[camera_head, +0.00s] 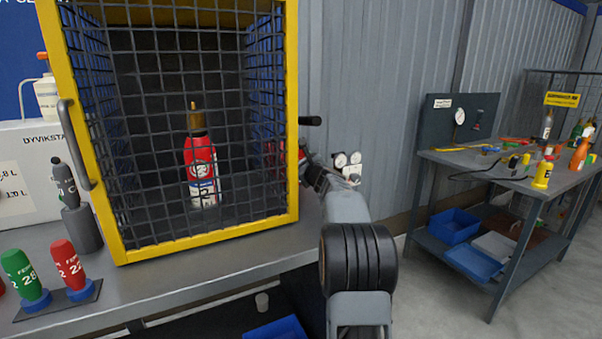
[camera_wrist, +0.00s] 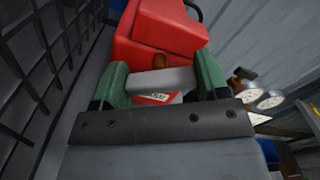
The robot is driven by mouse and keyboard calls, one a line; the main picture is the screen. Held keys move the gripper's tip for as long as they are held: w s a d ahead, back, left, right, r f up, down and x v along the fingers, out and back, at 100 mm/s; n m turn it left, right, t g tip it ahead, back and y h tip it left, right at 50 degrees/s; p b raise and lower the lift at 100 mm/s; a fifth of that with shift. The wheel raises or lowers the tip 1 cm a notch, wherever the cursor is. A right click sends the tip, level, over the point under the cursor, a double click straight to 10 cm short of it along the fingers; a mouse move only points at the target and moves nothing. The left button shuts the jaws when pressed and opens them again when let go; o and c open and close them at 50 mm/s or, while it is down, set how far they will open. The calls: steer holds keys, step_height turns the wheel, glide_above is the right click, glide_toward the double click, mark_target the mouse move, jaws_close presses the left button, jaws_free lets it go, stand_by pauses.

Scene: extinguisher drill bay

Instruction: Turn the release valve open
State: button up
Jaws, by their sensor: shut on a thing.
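In the wrist view, a red block-shaped body (camera_wrist: 165,30), which appears to be part of the release valve, fills the top middle. My gripper (camera_wrist: 163,85) has green-padded fingers closed on a grey bar (camera_wrist: 160,78) just in front of the red body. A red and white label shows below the bar. In the head view, my gripper (camera_head: 316,168) is at the cage's right side, mostly hidden by my own arm. A bit of red (camera_head: 274,153) shows through the mesh there. How far the valve is turned cannot be told.
A yellow-framed mesh cage (camera_head: 207,237) holding a red extinguisher (camera_head: 200,160) stands close on the left. Two gauges (camera_head: 347,161) sit just right of my gripper. A black handle (camera_head: 310,121) juts out above. A tool table (camera_head: 480,165) stands farther right.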

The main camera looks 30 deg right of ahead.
steer(key=shift+n+b, duration=0.45)
steer(key=shift+n, duration=0.05)
steer(key=o, duration=0.9)
steer(key=shift+o, duration=0.2)
steer(key=shift+s, duration=0.15)
steer(key=s, duration=0.4)
steer(key=s+a, duration=0.1)
steer(key=s, duration=0.4)
steer(key=s+a+b, duration=0.1)
steer(key=s, duration=0.3)
steer(key=shift+s, duration=0.25)
